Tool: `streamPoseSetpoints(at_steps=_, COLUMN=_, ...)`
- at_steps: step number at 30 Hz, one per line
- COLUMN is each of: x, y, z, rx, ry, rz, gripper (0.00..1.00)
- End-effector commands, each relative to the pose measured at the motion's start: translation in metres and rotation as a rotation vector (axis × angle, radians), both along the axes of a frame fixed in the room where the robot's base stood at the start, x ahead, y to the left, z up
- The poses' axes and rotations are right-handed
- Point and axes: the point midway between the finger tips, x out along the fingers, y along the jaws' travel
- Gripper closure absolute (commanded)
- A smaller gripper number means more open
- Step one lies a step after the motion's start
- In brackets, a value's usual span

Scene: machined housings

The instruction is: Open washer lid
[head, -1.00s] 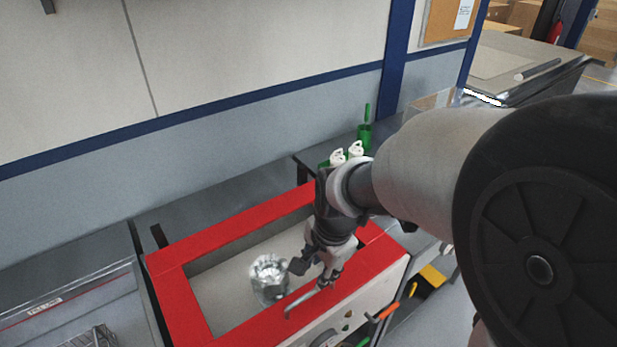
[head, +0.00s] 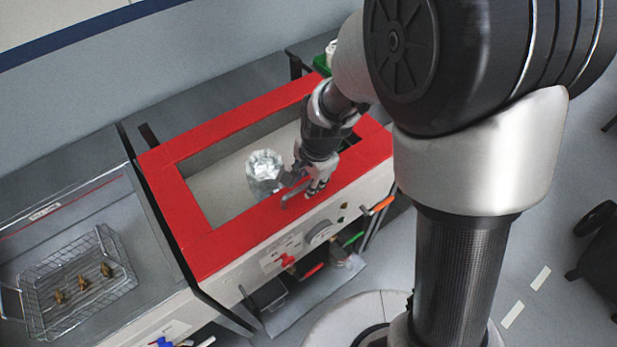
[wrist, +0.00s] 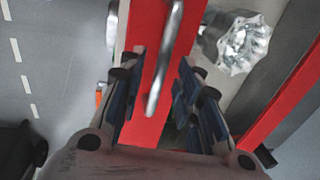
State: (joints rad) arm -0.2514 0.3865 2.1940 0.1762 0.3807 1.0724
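The washer lid (head: 172,198) is a red frame around a wide window and lies flat on the washer. Its bar handle (head: 290,197) is on the front rim; in the wrist view the metal handle (wrist: 166,62) runs between my fingers. My gripper (head: 306,188) is at the handle. In the wrist view my gripper (wrist: 160,78) is open, with one finger on each side of the bar and gaps showing. A shiny metal housing (head: 264,172) shows within the window, also in the wrist view (wrist: 245,45).
The washer's pale front panel (head: 262,262) carries knobs and coloured handles. A sink at left holds a wire basket (head: 72,275) with several small brass parts. A green bin (head: 322,65) is behind the arm. Floor at right is open, with a black object (head: 598,245).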

Motion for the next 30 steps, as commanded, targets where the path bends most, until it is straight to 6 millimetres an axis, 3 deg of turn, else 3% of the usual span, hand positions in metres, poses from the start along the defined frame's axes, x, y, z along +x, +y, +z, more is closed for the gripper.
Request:
streamPoseSetpoints(at_steps=15, x=-0.0001, y=-0.0001, z=0.0003, rx=0.000, ry=0.000, rz=0.000, gripper=1.00)
streamPoseSetpoints(at_steps=30, x=-0.0002, y=-0.0001, z=0.0003, rx=-0.001, ry=0.001, rz=0.000, gripper=1.00)
